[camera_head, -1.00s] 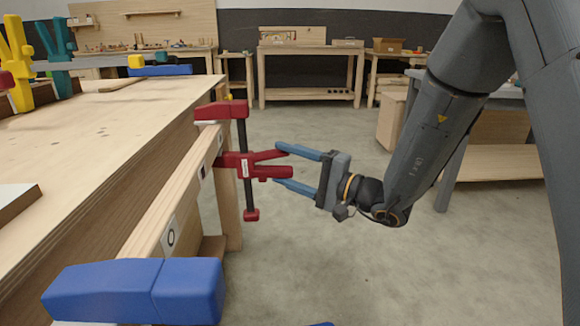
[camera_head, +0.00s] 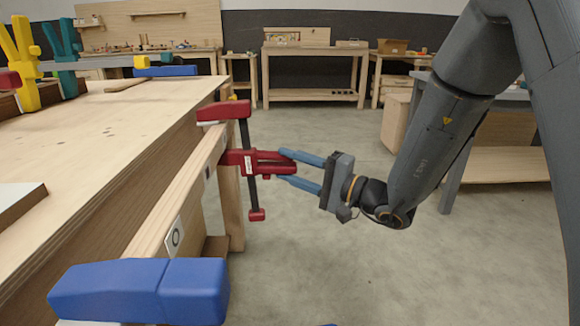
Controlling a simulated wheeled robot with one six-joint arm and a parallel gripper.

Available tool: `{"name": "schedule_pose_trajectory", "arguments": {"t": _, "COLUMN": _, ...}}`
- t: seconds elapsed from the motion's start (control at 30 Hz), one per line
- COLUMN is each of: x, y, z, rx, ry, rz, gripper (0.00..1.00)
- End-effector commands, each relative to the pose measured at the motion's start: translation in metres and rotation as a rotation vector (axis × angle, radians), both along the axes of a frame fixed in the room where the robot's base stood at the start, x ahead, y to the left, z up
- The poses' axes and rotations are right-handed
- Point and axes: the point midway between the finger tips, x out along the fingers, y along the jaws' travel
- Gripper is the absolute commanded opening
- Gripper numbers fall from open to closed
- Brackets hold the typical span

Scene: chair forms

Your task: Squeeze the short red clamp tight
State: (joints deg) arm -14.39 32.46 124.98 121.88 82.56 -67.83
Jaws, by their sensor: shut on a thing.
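The short red clamp (camera_head: 240,160) hangs upright at the edge of the workbench, at the middle left of the head view. Its top jaw sits on the bench edge, and its dark bar runs down to a red end piece. Its two handles point right, close together. My gripper (camera_head: 287,167) is at the right of the clamp, with its blue fingers shut on the handles, one above and one below. The fingertips cover the handle ends.
A blue clamp (camera_head: 140,290) lies at the near bench edge. Yellow (camera_head: 22,65) and teal (camera_head: 64,58) clamps stand at the far left on the workbench (camera_head: 110,130). Open floor (camera_head: 330,270) lies right of the bench. Other benches stand at the back.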

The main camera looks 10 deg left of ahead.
Motion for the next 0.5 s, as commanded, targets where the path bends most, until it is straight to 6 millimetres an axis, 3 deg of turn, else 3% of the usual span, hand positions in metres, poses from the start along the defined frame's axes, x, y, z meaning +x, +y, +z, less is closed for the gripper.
{"name": "schedule_pose_trajectory", "arguments": {"t": 0.5, "x": -0.001, "y": -0.014, "z": -0.008, "rx": 0.043, "ry": 0.013, "rz": -0.011, "gripper": 0.00}}
